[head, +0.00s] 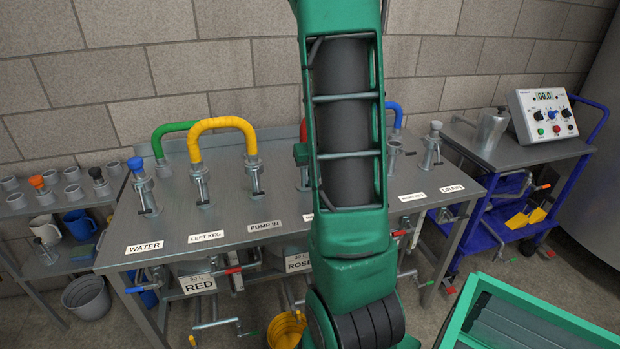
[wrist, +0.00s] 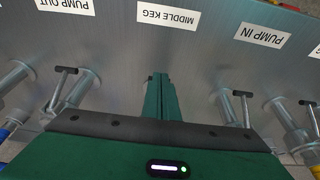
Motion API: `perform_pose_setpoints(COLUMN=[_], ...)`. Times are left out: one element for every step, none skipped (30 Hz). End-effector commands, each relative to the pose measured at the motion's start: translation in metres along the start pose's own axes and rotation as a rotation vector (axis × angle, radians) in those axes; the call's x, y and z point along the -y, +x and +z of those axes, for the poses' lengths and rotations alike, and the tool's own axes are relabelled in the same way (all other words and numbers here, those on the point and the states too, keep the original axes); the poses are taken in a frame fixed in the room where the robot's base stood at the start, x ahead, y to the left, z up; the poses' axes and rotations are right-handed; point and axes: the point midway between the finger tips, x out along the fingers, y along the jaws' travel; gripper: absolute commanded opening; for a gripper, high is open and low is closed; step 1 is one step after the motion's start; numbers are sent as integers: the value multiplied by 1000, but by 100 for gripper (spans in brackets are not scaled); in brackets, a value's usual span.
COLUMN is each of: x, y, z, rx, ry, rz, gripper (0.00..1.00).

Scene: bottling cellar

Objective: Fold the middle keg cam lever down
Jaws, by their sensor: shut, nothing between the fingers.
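The upside-down MIDDLE KEG label (wrist: 167,17) lies on the grey bench top at the top of the wrist view. My gripper (wrist: 158,80) is shut and empty, pointing toward that label. No lever shows directly in line with the label; my gripper and wrist cover that part. A T-handled lever (wrist: 62,86) stands by a metal coupling to the left, on the PUMP OUT side. Another lever (wrist: 243,106) stands to the right, on the PUMP IN side. I cannot tell whether either belongs to the middle keg. In the head view my arm hides the bench's middle and the gripper.
Hoses in yellow (head: 221,124), green (head: 172,129) and blue (head: 395,108) arch over the bench (head: 172,228). Couplings with levers stand along it, including one behind the PUMP IN label (head: 265,226). A blue trolley (head: 483,213) stands right. A green-rimmed crate (head: 548,317) is at lower right.

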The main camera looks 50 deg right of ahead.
Motion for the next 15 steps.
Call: perform_pose_setpoints(x=[0, 0, 0, 0, 0, 0, 0, 0, 0, 0, 0, 0, 0, 0, 0], y=[1, 2, 2, 3, 3, 4, 4, 4, 4, 4, 4, 4, 4, 4, 4], z=[0, 0, 0, 0, 0, 0, 0, 0, 0, 0, 0, 0, 0, 0, 0], rx=[1, 1, 1, 1, 1, 1, 1, 1, 1, 1, 1, 1, 1, 1, 1], ry=[0, 0, 1, 1, 1, 1, 1, 1, 1, 1, 1, 1, 1, 1, 1], rz=[0, 0, 0, 0, 0, 0, 0, 0, 0, 0, 0, 0, 0, 0, 0], gripper=[0, 0, 0, 0, 0, 0, 0, 0, 0, 0, 0, 0, 0, 0, 0])
